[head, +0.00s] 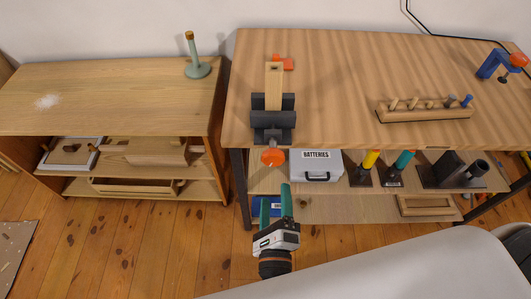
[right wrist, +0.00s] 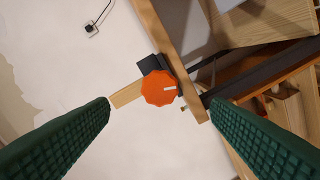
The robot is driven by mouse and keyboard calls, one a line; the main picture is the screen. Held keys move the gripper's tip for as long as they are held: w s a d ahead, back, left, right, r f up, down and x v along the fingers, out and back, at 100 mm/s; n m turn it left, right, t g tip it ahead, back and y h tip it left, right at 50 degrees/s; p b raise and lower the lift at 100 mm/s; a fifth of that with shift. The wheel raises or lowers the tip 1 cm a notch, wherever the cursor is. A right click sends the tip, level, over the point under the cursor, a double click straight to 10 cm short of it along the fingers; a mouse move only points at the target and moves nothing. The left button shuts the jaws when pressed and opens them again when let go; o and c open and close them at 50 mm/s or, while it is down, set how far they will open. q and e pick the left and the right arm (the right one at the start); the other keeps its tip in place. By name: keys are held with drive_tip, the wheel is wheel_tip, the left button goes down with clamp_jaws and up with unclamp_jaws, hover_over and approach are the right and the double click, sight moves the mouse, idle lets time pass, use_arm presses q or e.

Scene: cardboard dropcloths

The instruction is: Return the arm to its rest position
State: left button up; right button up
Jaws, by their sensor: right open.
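My right gripper (head: 287,201) is open and empty in the head view, with green fingers pointing away from me. It is in front of the workbench (head: 340,60), below the bench's front edge in the picture. In the right wrist view its two green fingers (right wrist: 158,120) stand wide apart. An orange knob (right wrist: 160,88) shows beyond them, and nothing is between the pads. My left gripper is not in view.
A batteries case (head: 316,165) and tools on stands (head: 370,167) fill the shelf under the bench. A peg rack (head: 424,109) and a blue clamp (head: 497,65) are on top. A low cabinet (head: 120,90) stands at left, bearing a green stand (head: 197,68). The wooden floor (head: 150,240) in front is clear.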

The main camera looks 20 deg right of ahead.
drive_tip(key=a+f+n+g+y+p, duration=0.1)
drive_tip(key=a+f+n+y, duration=0.15)
drive_tip(key=f+n, duration=0.4)
drive_tip(key=a+f+n+y, duration=0.2)
drive_tip(key=f+n+y, duration=0.25)
drive_tip(key=f, duration=0.25)
drive_tip(key=s+d+f+n+g, duration=0.1)
drive_tip(key=s+f+n+g, duration=0.15)
drive_tip(key=f, duration=0.35)
drive_tip(key=s+d+f+n+g+y, duration=0.1)
drive_tip(key=s+f+n+g, duration=0.1)
drive_tip(key=f+n, duration=0.3)
drive_tip(key=s+d+f+n+g, duration=0.1)
drive_tip(key=s+f+n+g, duration=0.15)
drive_tip(key=f, duration=0.45)
drive_tip(key=s+d+f+n+g+h+p, duration=0.1)
drive_tip(key=s+d+f+n+g, duration=0.3)
drive_tip(key=s+d+f, duration=0.3)
drive_tip(key=s+d+f+n+g+h, duration=0.2)
drive_tip(key=s+d+f+n+g, duration=0.2)
drive_tip(key=s+d+f, duration=0.3)
drive_tip(key=s+d, duration=0.1)
drive_tip(key=s, duration=0.3)
drive_tip(key=shift+s+f+n+p, duration=0.2)
drive_tip(key=shift+n+p, duration=0.1)
drive_tip(key=shift+p, duration=0.1)
drive_tip(key=shift+w, duration=0.1)
